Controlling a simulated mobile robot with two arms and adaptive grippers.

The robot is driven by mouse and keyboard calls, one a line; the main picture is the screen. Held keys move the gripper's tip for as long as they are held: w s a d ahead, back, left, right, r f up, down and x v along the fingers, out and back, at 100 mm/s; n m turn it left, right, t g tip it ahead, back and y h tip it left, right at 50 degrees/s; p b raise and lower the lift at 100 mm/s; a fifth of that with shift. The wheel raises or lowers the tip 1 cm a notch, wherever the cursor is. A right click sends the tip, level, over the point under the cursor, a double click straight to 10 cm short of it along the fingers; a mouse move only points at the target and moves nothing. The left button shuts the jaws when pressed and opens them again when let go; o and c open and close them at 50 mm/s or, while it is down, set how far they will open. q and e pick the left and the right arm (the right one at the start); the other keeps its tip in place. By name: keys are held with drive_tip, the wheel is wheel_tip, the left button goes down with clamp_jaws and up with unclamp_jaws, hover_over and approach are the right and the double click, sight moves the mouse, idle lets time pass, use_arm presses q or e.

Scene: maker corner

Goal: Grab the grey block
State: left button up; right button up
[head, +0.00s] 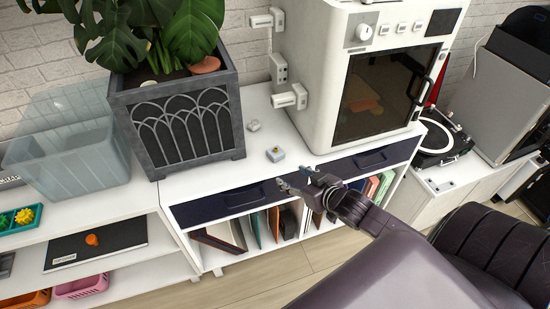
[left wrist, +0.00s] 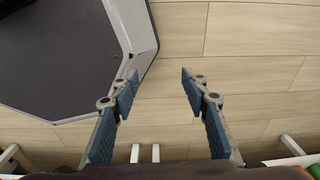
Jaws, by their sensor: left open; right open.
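A small light grey block (head: 275,155) with a darker patch on top sits on the white cabinet top (head: 245,170), near its front edge. A second small pale piece (head: 254,125) lies behind it, close to the planter; its shape is too small to tell. My right gripper (head: 293,179) is open and empty, just in front of the cabinet's front edge and a little right of and nearer than the grey block. My left gripper (left wrist: 160,76) is open and empty above the wooden floor in the left wrist view. It is not in the head view.
A dark planter (head: 180,125) with a leafy plant stands left of the block. A white oven-like machine (head: 340,70) stands right of it. Drawers and shelves with books (head: 285,222) lie below the cabinet top. Open top surface surrounds the block.

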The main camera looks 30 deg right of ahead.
drive_tip(key=t, duration=0.1)
approach(277, 152)
drive_tip(key=w+f, duration=0.1)
drive_tip(key=f, duration=0.1)
drive_tip(key=shift+w+d+f+y, duration=0.15)
drive_tip(key=shift+w+y, duration=0.15)
drive_tip(key=shift+w, duration=0.7)
drive_tip(key=x, duration=0.4)
drive_tip(key=shift+w+p, duration=0.35)
drive_tip(key=shift+w, duration=0.55)
drive_tip(key=c, duration=1.3)
